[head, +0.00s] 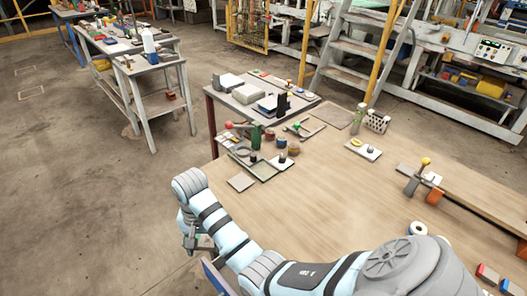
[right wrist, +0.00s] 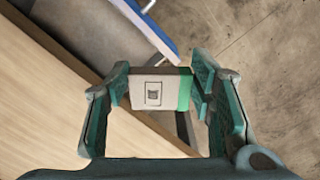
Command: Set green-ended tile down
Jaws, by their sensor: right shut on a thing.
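The green-ended tile (right wrist: 155,92) is a small pale block with a dark square print on its face and a green right end, seen in the right wrist view. My right gripper (right wrist: 160,86) is shut on it, with one teal finger at each end. In the head view my right gripper (head: 197,243) hangs low past the left edge of the wooden table (head: 330,190). I cannot make out the tile there. In the wrist view the tile is in front of the table edge and a grey surface. My left gripper is not in view.
A blue-edged panel (head: 214,276) is close by the right gripper, and its blue edge (right wrist: 150,25) shows in the wrist view. Bare floor (head: 110,220) lies left of the table. Small parts and trays crowd the table's far left corner; its middle is clear.

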